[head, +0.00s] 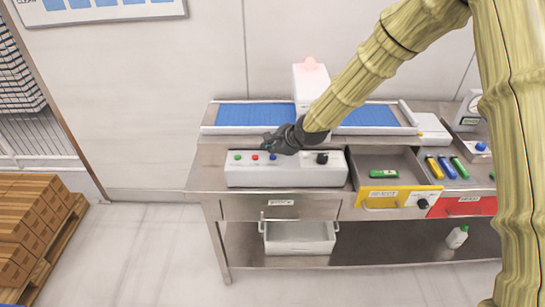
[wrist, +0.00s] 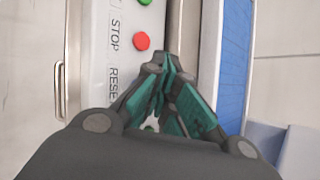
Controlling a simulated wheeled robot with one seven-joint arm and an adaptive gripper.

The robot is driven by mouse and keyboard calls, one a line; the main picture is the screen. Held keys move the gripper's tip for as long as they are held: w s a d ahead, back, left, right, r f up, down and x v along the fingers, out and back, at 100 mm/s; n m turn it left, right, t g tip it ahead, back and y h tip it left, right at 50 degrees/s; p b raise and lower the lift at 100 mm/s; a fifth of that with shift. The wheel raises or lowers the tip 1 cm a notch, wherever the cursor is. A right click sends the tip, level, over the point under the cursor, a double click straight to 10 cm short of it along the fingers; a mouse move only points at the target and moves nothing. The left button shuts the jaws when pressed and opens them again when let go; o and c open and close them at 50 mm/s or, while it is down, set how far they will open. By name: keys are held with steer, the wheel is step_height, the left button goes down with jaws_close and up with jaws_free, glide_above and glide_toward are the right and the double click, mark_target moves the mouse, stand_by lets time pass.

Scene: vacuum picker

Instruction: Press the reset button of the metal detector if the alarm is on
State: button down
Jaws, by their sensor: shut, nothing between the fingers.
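A white control box (head: 285,176) sits on the bench front with a green button (head: 238,157), a red button (head: 255,157), a blue button (head: 272,156) and a black knob (head: 322,158). The wrist view shows the red button (wrist: 141,41) by the label STOP and a partly covered label reading "RESE". My gripper (head: 270,143) is shut and empty, at the rear edge of the box close to the blue button. In the wrist view its fingertips (wrist: 166,62) hide the button beside "RESE". The white metal detector (head: 311,84) has a pinkish-red lamp (head: 310,64) on top that looks lit.
A blue conveyor (head: 255,114) runs behind the box. An open drawer (head: 384,163) holds a green item. A white bin (head: 300,238) is on the lower shelf. Stacked boxes (head: 30,220) stand at left.

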mark_target(271, 158)
steer(key=shift+f, duration=0.2)
steer(key=shift+f, duration=0.25)
steer(key=shift+f, duration=0.4)
stand_by(1.0)
steer(key=shift+r, duration=0.1)
steer(key=shift+r+p, duration=0.45)
steer(key=shift+r, duration=0.3)
steer(key=shift+r+p, duration=1.55)
steer(key=shift+r, duration=0.95)
steer(key=shift+a, duration=0.1)
